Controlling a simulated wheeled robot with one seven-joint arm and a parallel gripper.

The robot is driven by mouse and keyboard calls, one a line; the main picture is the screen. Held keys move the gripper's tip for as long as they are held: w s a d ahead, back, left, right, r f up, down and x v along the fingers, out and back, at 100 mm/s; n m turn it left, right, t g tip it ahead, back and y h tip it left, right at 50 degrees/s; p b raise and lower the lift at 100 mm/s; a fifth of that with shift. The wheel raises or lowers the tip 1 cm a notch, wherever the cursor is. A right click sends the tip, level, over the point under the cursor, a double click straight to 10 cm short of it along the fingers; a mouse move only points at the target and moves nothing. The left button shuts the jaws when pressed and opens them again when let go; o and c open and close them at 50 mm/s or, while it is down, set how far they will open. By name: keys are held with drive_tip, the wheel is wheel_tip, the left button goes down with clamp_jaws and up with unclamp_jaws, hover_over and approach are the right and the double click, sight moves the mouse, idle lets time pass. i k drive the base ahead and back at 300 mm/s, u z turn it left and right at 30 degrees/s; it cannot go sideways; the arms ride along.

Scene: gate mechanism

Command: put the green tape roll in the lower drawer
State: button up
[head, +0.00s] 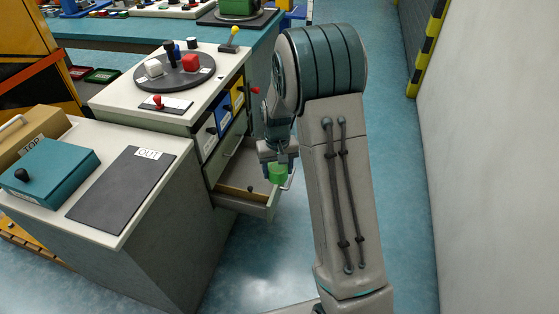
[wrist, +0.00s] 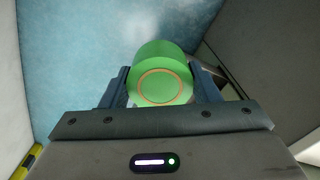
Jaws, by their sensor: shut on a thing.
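The green tape roll (wrist: 160,78) is between the two fingers of my gripper (wrist: 162,88) in the wrist view, and the fingers are shut on it. In the head view the green roll (head: 278,173) hangs below my gripper (head: 277,165), over or near the front part of the open lower drawer (head: 262,207). I cannot tell its exact height above the drawer. The drawer is pulled out of the cabinet (head: 150,110), and a small dark knob-like thing (head: 250,188) shows inside it. My arm hides part of the area to the right of the drawer.
A turntable (head: 174,72) with a white and a red block stands on the cabinet top. Blue and yellow fronts sit on the cabinet side above the drawer. A counter with an OUT mat (head: 120,190) and a teal box (head: 48,172) stands at left. Floor is clear in front; a wall (head: 490,160) rises at right.

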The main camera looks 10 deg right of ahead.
sight(259, 179)
drive_tip(key=z, duration=0.15)
drive_tip(key=i, duration=1.35)
drive_tip(key=u, duration=0.35)
